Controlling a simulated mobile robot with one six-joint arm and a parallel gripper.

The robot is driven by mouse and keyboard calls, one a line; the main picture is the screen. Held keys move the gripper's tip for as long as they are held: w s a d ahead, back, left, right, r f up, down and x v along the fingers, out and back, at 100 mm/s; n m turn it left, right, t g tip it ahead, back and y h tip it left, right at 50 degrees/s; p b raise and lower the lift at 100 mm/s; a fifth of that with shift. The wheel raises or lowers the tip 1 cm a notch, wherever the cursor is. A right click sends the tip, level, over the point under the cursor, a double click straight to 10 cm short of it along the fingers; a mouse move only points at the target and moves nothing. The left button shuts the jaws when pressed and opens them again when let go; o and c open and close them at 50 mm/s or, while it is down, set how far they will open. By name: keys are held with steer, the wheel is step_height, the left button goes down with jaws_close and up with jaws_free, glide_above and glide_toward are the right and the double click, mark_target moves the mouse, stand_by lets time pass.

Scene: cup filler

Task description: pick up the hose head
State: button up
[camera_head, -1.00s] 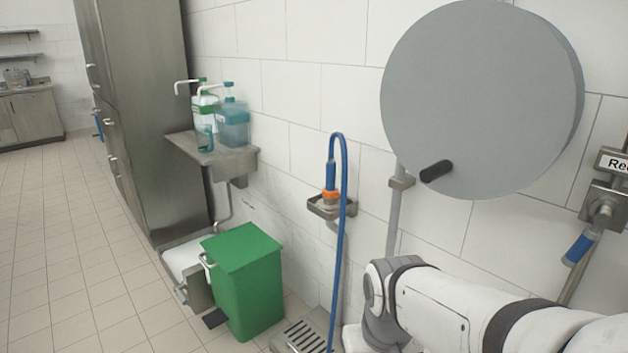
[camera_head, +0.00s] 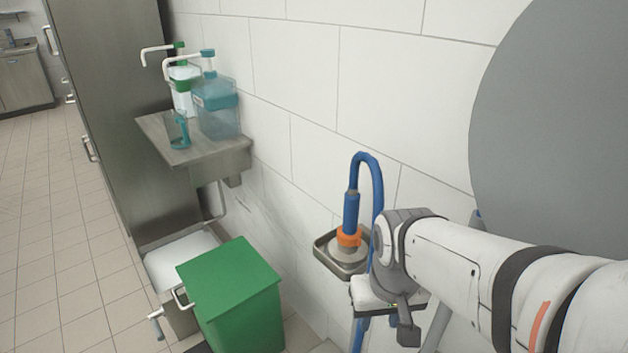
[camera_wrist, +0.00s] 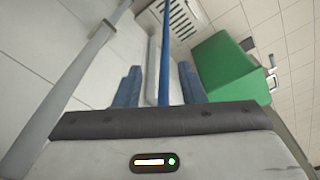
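The hose head stands upright in a small metal wall holder. It has a blue grip (camera_head: 351,213), an orange ring (camera_head: 349,237) and a pale grey base. A blue hose (camera_head: 376,185) arches from its top and hangs down in front of the holder. My gripper (camera_wrist: 160,68) is open, its two blue fingers spread apart in the wrist view. The hose (camera_wrist: 166,50) shows between the fingers there; I cannot tell whether it lies within the grip. In the head view my wrist is right of the hose head, partly hiding the hose; the fingers are mostly hidden.
The metal holder (camera_head: 326,262) is fixed to the tiled wall. A green bin (camera_head: 238,299) stands below left. A wall shelf (camera_head: 160,140) carries pump bottles (camera_head: 217,110). A large grey disc (camera_head: 560,130) covers the upper right. A floor grate (camera_wrist: 182,18) shows in the wrist view.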

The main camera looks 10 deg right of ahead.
steer(key=shift+o, duration=0.2)
steer(key=shift+o, duration=0.8)
steer(key=shift+w+r, duration=0.15)
steer(key=shift+r, duration=0.05)
steer(key=shift+o, duration=1)
steer(key=w+a+r+n+p, duration=0.1)
steer(key=w+r+p, duration=0.7)
steer(key=w+p, duration=0.1)
steer(key=shift+r+g, duration=0.3)
steer(key=shift+r, duration=0.1)
step_height(320, 180, up, 4)
steer(key=r+n+p, duration=0.1)
steer(key=n+p, duration=0.1)
steer(key=p, duration=0.7)
glide_above(351, 209)
steer(key=shift+w+d+f+g, duration=0.2)
steer(key=shift+w+f+g, duration=0.05)
steer(key=shift+w+g, duration=0.15)
steer(key=shift+w+n, duration=0.3)
steer(key=shift+w, duration=0.05)
steer(key=shift+w+f+p, duration=0.25)
steer(key=shift+p, duration=0.05)
steer(key=shift+s+f, duration=0.1)
steer(key=shift+f, duration=3.7)
